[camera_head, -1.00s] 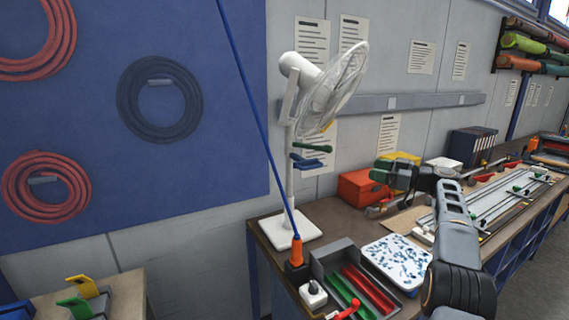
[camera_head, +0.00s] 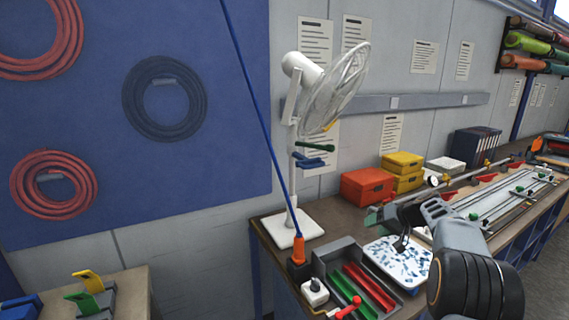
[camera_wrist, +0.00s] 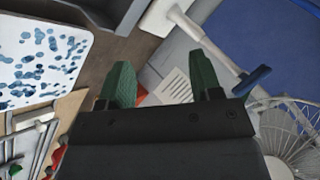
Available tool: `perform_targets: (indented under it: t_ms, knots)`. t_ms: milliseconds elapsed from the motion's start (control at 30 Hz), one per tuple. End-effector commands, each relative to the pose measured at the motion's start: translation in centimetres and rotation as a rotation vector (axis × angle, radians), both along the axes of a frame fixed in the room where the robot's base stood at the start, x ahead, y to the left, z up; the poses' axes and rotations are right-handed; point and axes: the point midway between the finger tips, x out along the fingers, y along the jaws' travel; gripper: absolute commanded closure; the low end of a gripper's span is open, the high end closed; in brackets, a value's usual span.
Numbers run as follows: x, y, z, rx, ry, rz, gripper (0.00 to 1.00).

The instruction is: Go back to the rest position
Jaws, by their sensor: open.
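My gripper (camera_head: 376,216) is over the workbench, near the blue-speckled white tray (camera_head: 402,264) and in front of the red box. In the wrist view its two green fingers (camera_wrist: 162,82) stand apart with nothing between them. My arm comes in from the lower right and hides part of the bench. The speckled tray also shows at the left of the wrist view (camera_wrist: 40,62).
A white fan (camera_head: 325,95) on a stand rises left of my gripper. Red (camera_head: 366,186) and yellow (camera_head: 402,170) boxes are behind it. A grey bin (camera_head: 350,285) with red and green parts lies at the front. A blue pole (camera_head: 255,115) leans upright.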

Motion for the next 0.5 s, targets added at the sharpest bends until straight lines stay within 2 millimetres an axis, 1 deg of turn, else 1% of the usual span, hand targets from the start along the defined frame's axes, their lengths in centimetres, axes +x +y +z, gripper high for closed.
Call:
perform_targets:
  t_ms: [33, 67, 100, 167, 200, 267, 300, 367, 400, 500]
  knots:
    - [-2.4, 1.4, -0.2, -0.039, 0.087, -0.033, 0.41]
    - [-3.9, 2.1, -0.6, -0.066, 0.14, -0.055, 0.41]
    - [-6.0, 2.9, -1.0, -0.104, 0.202, -0.084, 0.41]
    - [-9.4, 4.2, -1.5, -0.171, 0.279, -0.12, 0.41]
    - [-11.7, 5.0, -1.7, -0.218, 0.319, -0.141, 0.41]
    - [-15.2, 6.1, -2.0, -0.289, 0.361, -0.166, 0.41]
    - [-17.5, 6.7, -2.2, -0.338, 0.377, -0.177, 0.41]
    - [-20.8, 7.6, -2.5, -0.407, 0.388, -0.184, 0.41]
    - [-22.9, 8.0, -2.7, -0.45, 0.389, -0.183, 0.41]
    - [-27.3, 9.1, -3.2, -0.545, 0.363, -0.159, 0.41]
